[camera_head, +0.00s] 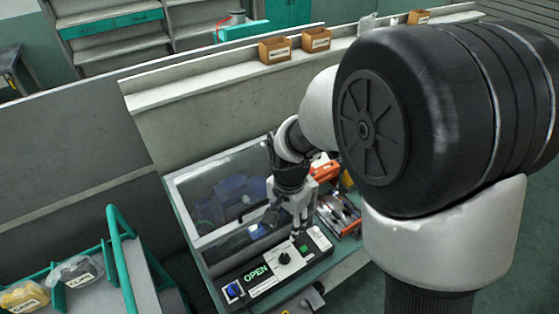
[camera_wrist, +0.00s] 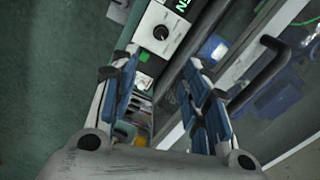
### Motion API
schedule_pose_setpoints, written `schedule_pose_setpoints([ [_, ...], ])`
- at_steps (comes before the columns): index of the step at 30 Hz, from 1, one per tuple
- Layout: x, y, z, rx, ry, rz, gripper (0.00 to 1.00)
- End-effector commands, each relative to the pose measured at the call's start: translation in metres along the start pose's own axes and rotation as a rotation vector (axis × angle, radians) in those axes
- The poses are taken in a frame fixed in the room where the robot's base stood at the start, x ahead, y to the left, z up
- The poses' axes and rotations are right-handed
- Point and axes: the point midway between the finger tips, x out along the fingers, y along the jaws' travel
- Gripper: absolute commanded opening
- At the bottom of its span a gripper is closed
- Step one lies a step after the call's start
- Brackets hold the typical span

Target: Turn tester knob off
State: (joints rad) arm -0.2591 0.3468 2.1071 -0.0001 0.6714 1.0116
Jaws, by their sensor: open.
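The tester is a black panel with a lit green "OPEN" display (camera_head: 256,273) at the lower middle of the head view. Its black round knob (camera_head: 284,258) sits on a white square plate, and it also shows in the wrist view (camera_wrist: 161,32) at the top centre. My gripper (camera_head: 299,232) hangs just above the panel, close to the knob. In the wrist view my gripper (camera_wrist: 161,58) has its blue-padded fingers spread, with nothing between them. The knob lies beyond the fingertips, apart from them. The knob's pointer direction is too small to tell.
A green button (camera_head: 304,248) and a blue knob (camera_head: 233,291) flank the tester knob. A clear-walled case (camera_head: 218,192) with blue equipment inside stands behind the panel. An open bin of tools (camera_head: 338,212) is at its right. A green-railed cart (camera_head: 128,262) stands left.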

Motion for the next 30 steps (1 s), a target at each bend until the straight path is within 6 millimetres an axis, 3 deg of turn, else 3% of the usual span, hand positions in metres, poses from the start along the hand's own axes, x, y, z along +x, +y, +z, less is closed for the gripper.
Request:
schedule_pose_setpoints([
  [8,0.027,-0.005,0.002,0.035,-0.01,0.017,0.42],
  [24,0.141,-0.003,0.004,0.033,-0.012,0.017,0.42],
  [30,0.172,-0.003,0.003,0.033,-0.01,0.015,0.42],
])
